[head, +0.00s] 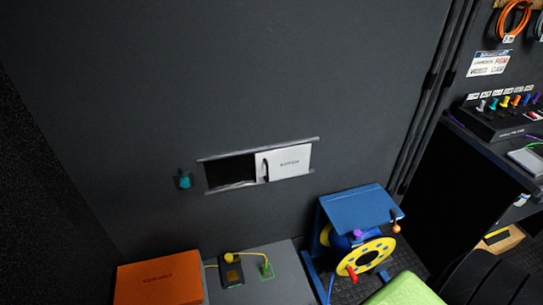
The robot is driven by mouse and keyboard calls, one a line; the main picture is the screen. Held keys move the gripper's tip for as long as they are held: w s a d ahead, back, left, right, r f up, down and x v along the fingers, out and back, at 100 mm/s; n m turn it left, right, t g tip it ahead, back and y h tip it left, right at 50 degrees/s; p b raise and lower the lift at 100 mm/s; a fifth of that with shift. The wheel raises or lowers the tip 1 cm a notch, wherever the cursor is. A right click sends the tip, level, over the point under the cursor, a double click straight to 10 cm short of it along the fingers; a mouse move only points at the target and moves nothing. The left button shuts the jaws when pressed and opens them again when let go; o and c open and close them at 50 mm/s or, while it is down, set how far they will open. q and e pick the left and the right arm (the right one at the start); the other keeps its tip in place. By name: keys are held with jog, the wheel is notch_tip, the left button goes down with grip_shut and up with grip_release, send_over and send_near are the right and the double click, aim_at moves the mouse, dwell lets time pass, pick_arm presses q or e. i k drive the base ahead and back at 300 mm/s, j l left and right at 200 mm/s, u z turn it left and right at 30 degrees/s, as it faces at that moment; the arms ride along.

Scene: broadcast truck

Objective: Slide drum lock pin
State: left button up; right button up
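A cable drum (366,256) with a yellow flange stands on the floor at lower right of centre in the head view. It sits in a blue frame (358,209) with a slanted top plate. A red handle (351,272) is on the flange's near side. A small orange-tipped piece (396,227) sticks out at the frame's right edge, and a purple knob (357,235) shows under the plate. I cannot tell which of these is the lock pin. Neither of my grippers is in view.
A wall slot with a white sliding panel (290,162) is behind. An orange box (160,279) and a grey surface (283,281) are at lower left. A light green item (404,291) and a dark curved shape stand close to the drum's right. A desk with a switch panel (498,121) is at right.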

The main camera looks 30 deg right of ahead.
aim_at(357, 234)
jog(key=z, duration=1.8)
